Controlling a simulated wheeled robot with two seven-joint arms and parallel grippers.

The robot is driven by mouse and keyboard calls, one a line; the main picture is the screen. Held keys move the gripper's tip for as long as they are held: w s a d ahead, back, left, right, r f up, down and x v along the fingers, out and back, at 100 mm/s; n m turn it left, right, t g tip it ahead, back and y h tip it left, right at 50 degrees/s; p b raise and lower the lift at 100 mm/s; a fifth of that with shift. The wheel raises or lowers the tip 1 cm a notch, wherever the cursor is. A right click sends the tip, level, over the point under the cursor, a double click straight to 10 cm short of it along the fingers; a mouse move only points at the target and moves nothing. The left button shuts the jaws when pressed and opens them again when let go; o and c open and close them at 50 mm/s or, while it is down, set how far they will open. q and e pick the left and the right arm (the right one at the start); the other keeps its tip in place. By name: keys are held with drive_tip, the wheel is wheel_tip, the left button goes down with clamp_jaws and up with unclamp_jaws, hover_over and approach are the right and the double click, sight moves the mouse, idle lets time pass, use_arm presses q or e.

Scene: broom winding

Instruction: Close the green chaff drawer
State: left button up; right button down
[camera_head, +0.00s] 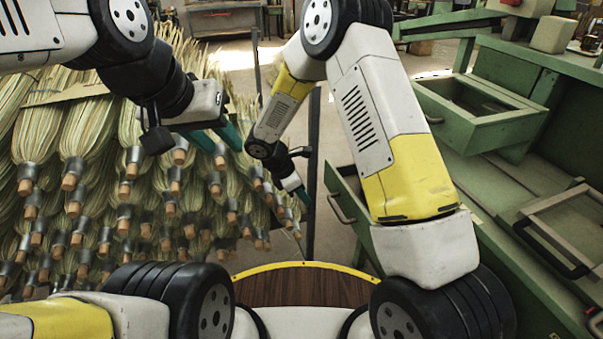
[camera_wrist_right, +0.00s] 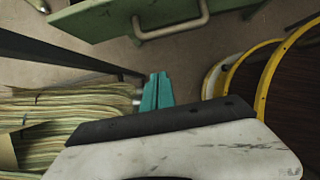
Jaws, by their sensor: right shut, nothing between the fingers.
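A green drawer (camera_head: 352,234) with a metal handle (camera_head: 340,208) sits low at the right of the head view, largely behind my right arm. Its front and handle (camera_wrist_right: 172,27) also cross the top of the right wrist view. A second green drawer (camera_head: 480,132) higher up stands pulled out, its inside showing. I cannot tell which is the chaff drawer. My right gripper (camera_head: 304,197), also in the right wrist view (camera_wrist_right: 157,92), is shut and empty, left of the low drawer's handle and apart from it. My left gripper (camera_head: 222,136) is open and empty over the brooms.
Bundles of brooms (camera_head: 130,190) with wooden handle ends fill the left. A dark post (camera_head: 313,150) stands beside my right gripper. A round wooden top with a yellow rim (camera_head: 300,265) is low in the middle. A green workbench (camera_head: 560,70) stands at the right.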

drive_tip(key=w+d+f, duration=0.2)
drive_tip(key=d+f, duration=0.1)
drive_tip(key=d, duration=0.2)
drive_tip(key=shift+d+f, duration=0.15)
drive_tip(key=shift+d, duration=0.15)
drive_tip(key=shift+d, duration=0.1)
drive_tip(key=w+d, duration=0.2)
drive_tip(key=d, duration=0.5)
drive_tip(key=w+d, duration=0.3)
drive_tip(key=d, duration=0.4)
drive_tip(key=w+d, duration=0.2)
drive_tip(key=d, duration=0.5)
drive_tip(key=shift+w+d, duration=0.35)
drive_tip(key=shift+w, duration=0.05)
drive_tip(key=shift+w+d, duration=0.15)
drive_tip(key=shift+d, duration=0.2)
